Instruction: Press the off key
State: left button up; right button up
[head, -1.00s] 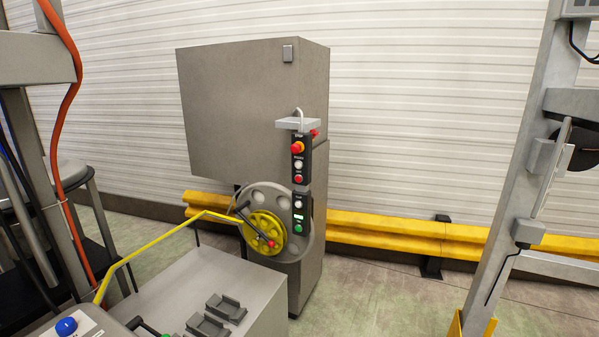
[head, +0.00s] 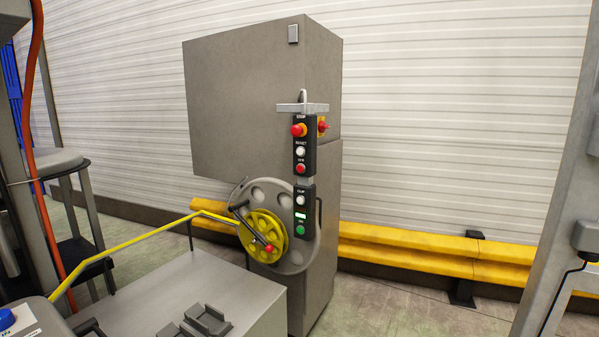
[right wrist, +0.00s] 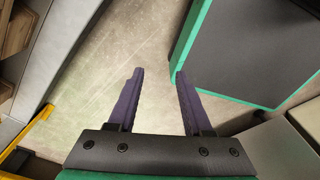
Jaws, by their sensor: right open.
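A black control strip (head: 304,150) hangs on the front edge of the grey machine cabinet (head: 250,100). From top to bottom it has a red stop knob on yellow (head: 298,130), a white reset button (head: 300,152), a red button labelled like OFF (head: 300,168), a white button (head: 300,200), a lit green display (head: 301,216) and a green button (head: 300,231). My right gripper (right wrist: 156,75) is open and empty above the floor in the right wrist view; the strip is not in that view. No gripper shows in the head view.
A yellow wheel with a crank (head: 262,235) sits beside the strip's lower part. A yellow guard barrier (head: 400,250) runs along the wall. Floor shows clear right of the cabinet. A green-edged dark panel (right wrist: 250,50) is near my right gripper.

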jog(key=shift+d+r, duration=0.15)
jog(key=shift+d, duration=0.1)
grip_shut()
jog(key=shift+w+d, duration=0.1)
jog(key=shift+d, duration=0.05)
dwell(1.2)
